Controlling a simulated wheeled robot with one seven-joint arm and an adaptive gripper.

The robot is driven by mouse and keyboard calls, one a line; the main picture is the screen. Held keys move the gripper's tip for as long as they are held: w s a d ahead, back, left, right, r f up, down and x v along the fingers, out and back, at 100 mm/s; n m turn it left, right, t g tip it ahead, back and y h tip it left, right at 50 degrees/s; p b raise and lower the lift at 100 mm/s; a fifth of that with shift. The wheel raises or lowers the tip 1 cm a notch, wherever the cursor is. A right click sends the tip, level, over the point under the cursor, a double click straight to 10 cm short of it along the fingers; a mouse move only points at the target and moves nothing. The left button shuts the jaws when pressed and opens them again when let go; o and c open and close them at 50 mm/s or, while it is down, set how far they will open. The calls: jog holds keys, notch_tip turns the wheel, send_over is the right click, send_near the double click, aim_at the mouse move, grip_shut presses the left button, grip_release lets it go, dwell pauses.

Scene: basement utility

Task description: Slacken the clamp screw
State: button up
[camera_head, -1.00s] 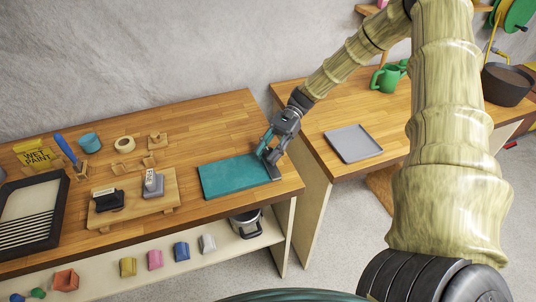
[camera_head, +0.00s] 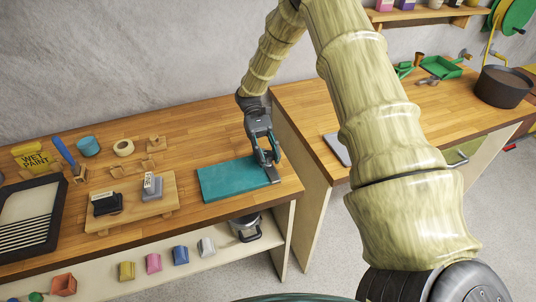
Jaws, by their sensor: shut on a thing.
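A teal flat board (camera_head: 230,179) lies near the right end of the left wooden bench. A dark grey clamp bar (camera_head: 272,174) runs along its right edge. My gripper (camera_head: 267,162) points down at this bar, fingertips close together at the board's right end. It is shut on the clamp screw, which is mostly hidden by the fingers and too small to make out.
The bench (camera_head: 205,125) ends just right of the board, with a gap before the right bench. A grey tray (camera_head: 338,149) there is partly covered by my arm. A small wooden stand (camera_head: 165,184) with two stamps is to the left. A pot (camera_head: 246,228) stands below.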

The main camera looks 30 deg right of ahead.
jog(key=shift+n+h+p, duration=0.35)
jog(key=shift+n+h, duration=1.55)
jog(key=shift+h, duration=0.3)
jog(key=o, duration=1.1)
jog(key=shift+d, duration=0.1)
jog(key=shift+c, duration=0.2)
jog(key=v, duration=1.2)
jog(key=shift+f, duration=0.15)
jog(key=shift+w, duration=0.1)
